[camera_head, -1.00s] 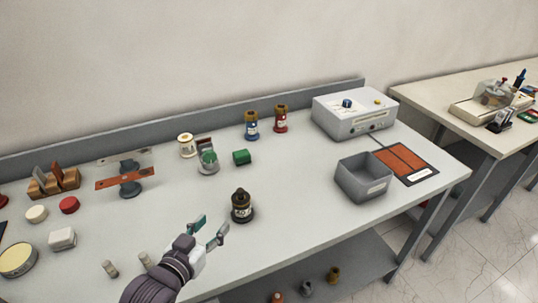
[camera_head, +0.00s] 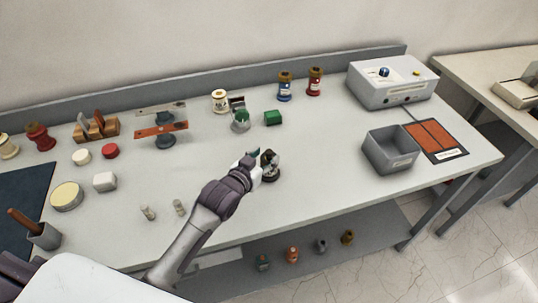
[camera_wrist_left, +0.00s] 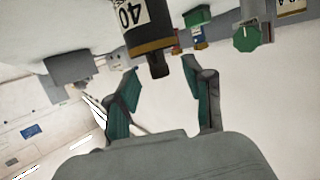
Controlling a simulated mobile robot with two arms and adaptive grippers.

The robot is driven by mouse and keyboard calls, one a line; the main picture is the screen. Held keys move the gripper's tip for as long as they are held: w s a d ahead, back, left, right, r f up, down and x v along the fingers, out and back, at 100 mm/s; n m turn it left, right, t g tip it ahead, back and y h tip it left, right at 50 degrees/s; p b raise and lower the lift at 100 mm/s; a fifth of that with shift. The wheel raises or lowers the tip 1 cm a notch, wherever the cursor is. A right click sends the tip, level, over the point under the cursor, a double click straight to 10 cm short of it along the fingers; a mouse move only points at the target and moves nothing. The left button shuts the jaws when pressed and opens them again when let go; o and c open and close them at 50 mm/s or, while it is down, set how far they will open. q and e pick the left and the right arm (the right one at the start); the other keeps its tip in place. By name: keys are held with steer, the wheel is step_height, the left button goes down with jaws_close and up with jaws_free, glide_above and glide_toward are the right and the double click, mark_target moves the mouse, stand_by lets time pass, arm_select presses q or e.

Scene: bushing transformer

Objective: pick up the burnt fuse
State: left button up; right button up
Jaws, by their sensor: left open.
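Two small pale cylinders that look like fuses lie on the table: the left one (camera_head: 148,213) and the right one (camera_head: 180,207). They are too small to tell whether either is burnt. My left gripper (camera_head: 257,157) is beyond them, at a dark bushing (camera_head: 271,168) and partly covering it. In the left wrist view, the open fingers (camera_wrist_left: 160,80) have the bushing's narrow brown end between or just beyond their tips, with its label "40" (camera_wrist_left: 133,14) in sight. I cannot tell whether they touch it. My right gripper is out of view.
Behind the gripper stand a green-topped piece (camera_head: 240,121), a green block (camera_head: 273,118), and blue (camera_head: 285,88) and red (camera_head: 315,82) bushings. An empty grey bin (camera_head: 390,150) and a grey device (camera_head: 392,82) are at the right. The table right of the gripper is clear.

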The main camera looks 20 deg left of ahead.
mark_target(267, 155)
arm_select(q)
steer(key=shift+x, duration=1.55)
steer(key=shift+s, duration=0.1)
steer(key=c, duration=0.3)
jaws_close()
steer(key=shift+r, duration=0.15)
